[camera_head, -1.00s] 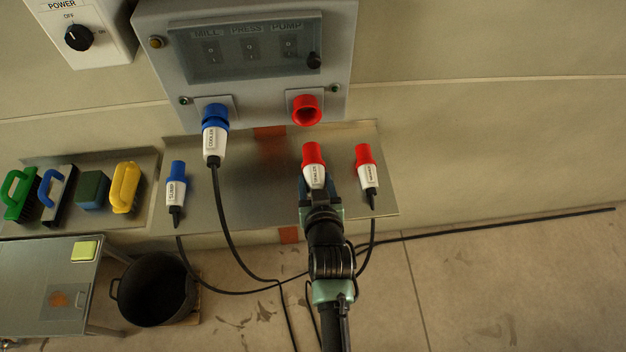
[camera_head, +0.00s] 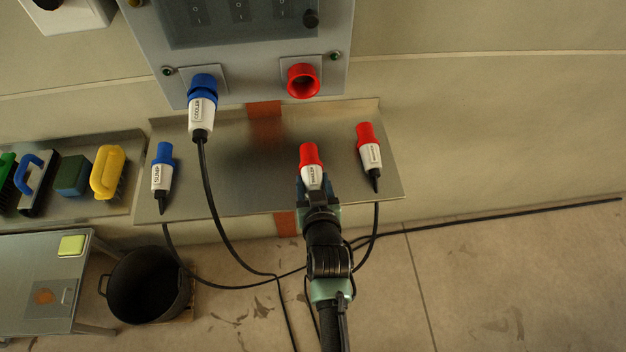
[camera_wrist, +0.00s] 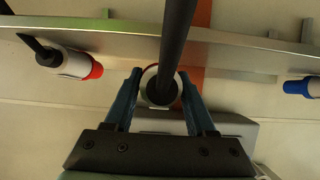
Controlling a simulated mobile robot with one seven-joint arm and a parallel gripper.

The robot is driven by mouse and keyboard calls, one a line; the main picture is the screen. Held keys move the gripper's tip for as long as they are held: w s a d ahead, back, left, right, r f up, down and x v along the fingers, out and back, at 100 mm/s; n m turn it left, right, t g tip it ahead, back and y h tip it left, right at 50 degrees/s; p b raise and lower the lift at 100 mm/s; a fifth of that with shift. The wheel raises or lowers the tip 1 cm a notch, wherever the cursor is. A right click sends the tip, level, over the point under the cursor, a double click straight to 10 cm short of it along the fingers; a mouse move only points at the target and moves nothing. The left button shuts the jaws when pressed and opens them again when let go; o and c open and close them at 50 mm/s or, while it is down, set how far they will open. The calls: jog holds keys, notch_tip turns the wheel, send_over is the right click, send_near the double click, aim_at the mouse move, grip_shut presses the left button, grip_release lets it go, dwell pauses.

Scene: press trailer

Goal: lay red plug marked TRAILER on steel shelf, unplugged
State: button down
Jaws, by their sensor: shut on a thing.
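The red plug marked TRAILER (camera_head: 312,165) is out of the red socket (camera_head: 303,80), which is empty. My gripper (camera_head: 316,190) is shut on the plug's white rear body. In the head view the plug appears over the steel shelf (camera_head: 240,180), near its front edge; whether it touches the shelf I cannot tell. In the wrist view the plug (camera_wrist: 152,90) sits between my two blue fingers (camera_wrist: 158,92), seen from its cable end. Its dark cable crosses the picture in front of the shelf edge (camera_wrist: 250,42).
Another red plug (camera_head: 370,155) lies on the shelf to the right, a blue SUMP plug (camera_head: 162,172) at the left. The blue COOLER plug (camera_head: 202,105) is in its socket, its cable hanging across the shelf. Bare shelf shows between the COOLER cable and my gripper.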

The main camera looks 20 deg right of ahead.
jog(key=shift+f, duration=0.45)
jog(key=shift+c, duration=0.7)
grip_release()
jog(key=b+v, duration=0.1)
jog(key=v, duration=1.2)
